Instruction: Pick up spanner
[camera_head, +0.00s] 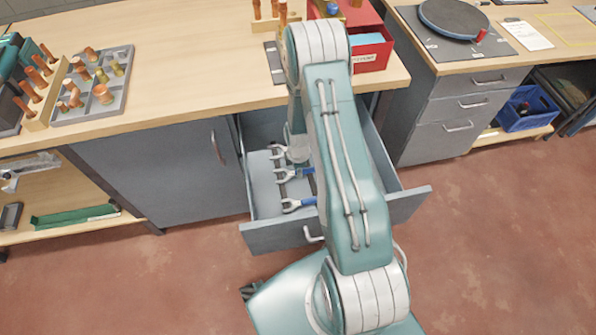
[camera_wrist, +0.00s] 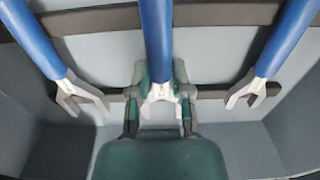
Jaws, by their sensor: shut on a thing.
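Three spanners with blue handles and pale open-ended heads lie side by side in the wrist view. The middle spanner (camera_wrist: 157,45) has its head between the two fingers of my gripper (camera_wrist: 160,105), which is shut on it. The left spanner (camera_wrist: 35,40) and the right spanner (camera_wrist: 285,40) lie apart from the fingers on either side. In the head view the spanners lie in an open grey drawer (camera_head: 275,237), with the front spanner (camera_head: 298,204) near its front panel. My arm hides part of the drawer, the handles and most of my gripper there.
The drawer's side walls stand close around my gripper, and dark rails (camera_wrist: 225,15) cross under the spanners. The wooden worktop (camera_head: 190,60) above carries a grey peg tray (camera_head: 105,108) and a red bin (camera_head: 372,55). The red floor in front is clear.

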